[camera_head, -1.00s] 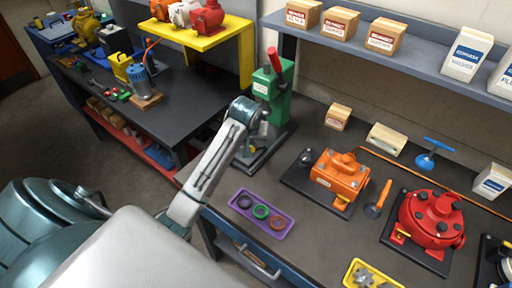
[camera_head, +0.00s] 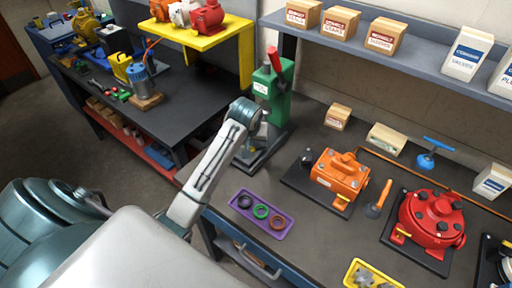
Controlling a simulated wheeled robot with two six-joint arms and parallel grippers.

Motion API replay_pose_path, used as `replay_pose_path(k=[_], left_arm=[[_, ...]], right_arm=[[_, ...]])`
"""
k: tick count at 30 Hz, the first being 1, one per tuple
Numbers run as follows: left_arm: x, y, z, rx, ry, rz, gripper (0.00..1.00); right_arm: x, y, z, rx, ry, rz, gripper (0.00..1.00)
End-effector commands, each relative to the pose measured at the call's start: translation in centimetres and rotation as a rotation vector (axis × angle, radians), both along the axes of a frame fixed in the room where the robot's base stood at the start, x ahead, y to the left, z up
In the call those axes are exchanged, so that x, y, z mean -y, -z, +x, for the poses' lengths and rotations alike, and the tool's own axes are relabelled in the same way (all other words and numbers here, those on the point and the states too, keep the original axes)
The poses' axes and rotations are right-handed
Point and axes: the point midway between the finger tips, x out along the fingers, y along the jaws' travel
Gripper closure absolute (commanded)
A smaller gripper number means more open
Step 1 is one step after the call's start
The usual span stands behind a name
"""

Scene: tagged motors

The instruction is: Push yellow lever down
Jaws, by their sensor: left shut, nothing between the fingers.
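My left gripper (camera_head: 256,136) is shut and empty, in front of the green press (camera_head: 274,95) with a red handle. It is well to the left of both motors and apart from them. My right gripper is not in view.
A purple tray (camera_head: 240,211) with several rings and a yellow bin (camera_head: 350,277) of metal parts lie near the front edge. A blue T-handled tool (camera_head: 430,152) stands behind. A shelf (camera_head: 340,50) with boxes hangs above.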

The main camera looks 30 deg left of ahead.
Motion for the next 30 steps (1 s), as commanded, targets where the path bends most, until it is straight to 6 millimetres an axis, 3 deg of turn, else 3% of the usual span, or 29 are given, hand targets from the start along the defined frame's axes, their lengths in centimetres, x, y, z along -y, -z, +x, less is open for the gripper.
replay_pose_path(k=[30], left_arm=[[0.0, 3.3, -0.1, -0.004, 0.0, -0.002, 1.0]], right_arm=[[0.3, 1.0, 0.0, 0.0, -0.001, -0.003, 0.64]])
